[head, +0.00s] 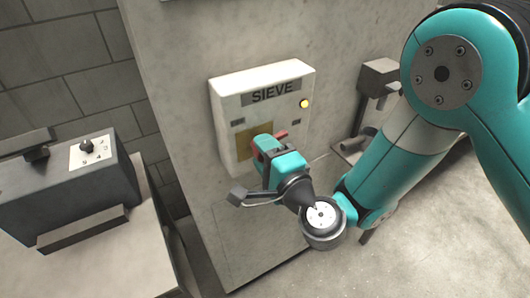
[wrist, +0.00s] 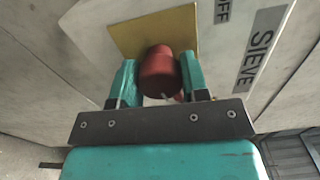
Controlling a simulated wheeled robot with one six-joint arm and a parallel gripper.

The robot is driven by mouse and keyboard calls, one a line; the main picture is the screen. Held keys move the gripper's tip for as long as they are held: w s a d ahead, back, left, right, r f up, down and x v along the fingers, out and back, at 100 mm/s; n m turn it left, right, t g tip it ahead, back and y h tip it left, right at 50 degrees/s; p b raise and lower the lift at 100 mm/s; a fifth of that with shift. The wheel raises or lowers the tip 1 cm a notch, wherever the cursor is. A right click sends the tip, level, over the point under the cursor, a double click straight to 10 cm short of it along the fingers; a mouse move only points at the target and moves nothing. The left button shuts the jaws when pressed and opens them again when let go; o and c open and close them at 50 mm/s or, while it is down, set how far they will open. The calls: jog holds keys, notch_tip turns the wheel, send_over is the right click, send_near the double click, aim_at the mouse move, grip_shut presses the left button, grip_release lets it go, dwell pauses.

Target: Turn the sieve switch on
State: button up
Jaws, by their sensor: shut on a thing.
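The sieve switch box (head: 225,92) is a white box labelled SIEVE on a grey panel in the head view. It carries a yellow plate (wrist: 125,38) with a red switch handle (wrist: 160,72) at its middle. A small yellow light (head: 304,104) shows at the box's upper right. My gripper (wrist: 162,80) has its two teal fingers on either side of the red handle, shut on it. In the head view my gripper hides most of the handle; a red part (head: 279,136) shows beside it. An OFF label (wrist: 222,10) lies beside the plate in the wrist view.
A dark box with a numbered dial (head: 88,148) stands on a table at the left. A grey metal fixture (head: 376,78) is on the right of the panel, behind my arm. Open concrete floor lies at the lower right.

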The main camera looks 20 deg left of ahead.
jog(key=shift+m, duration=0.9)
jog(key=o, duration=0.9)
